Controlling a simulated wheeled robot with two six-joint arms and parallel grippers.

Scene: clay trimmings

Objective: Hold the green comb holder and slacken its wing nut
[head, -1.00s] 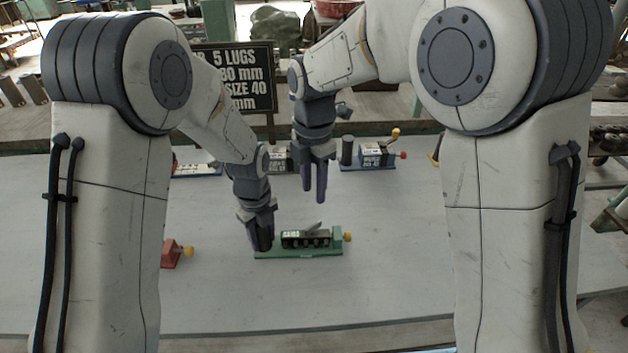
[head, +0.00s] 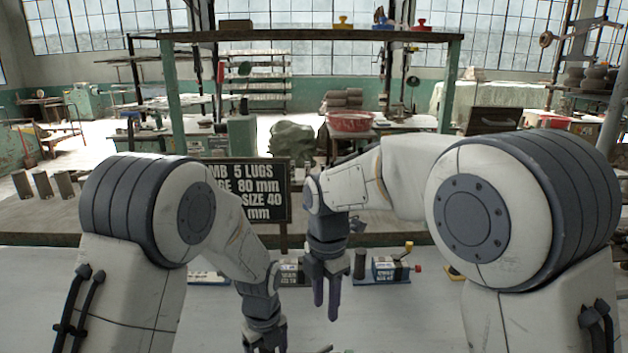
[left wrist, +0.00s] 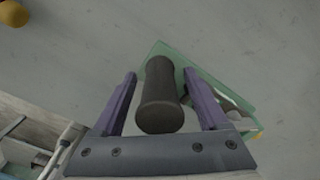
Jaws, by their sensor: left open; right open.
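In the left wrist view the green comb holder (left wrist: 154,52) lies on the grey table, partly hidden by my gripper. Its dark upright post (left wrist: 160,90) stands between the two purple fingers of my left gripper (left wrist: 158,82). The fingers are open, with a gap on each side of the post. In the head view my left gripper (head: 265,345) is cut off by the bottom edge, and only a sliver of the holder's top may show. My right gripper (head: 327,305) hangs open and empty, fingers down, above the table. I cannot make out the wing nut.
A blue holder (head: 388,270) with a yellow knob stands to the right behind my right gripper. A black sign (head: 262,190) reads 5 lugs, 80 mm and size 40. Another labelled holder (head: 291,272) stands behind my grippers. The table (head: 400,320) is clear at the front right.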

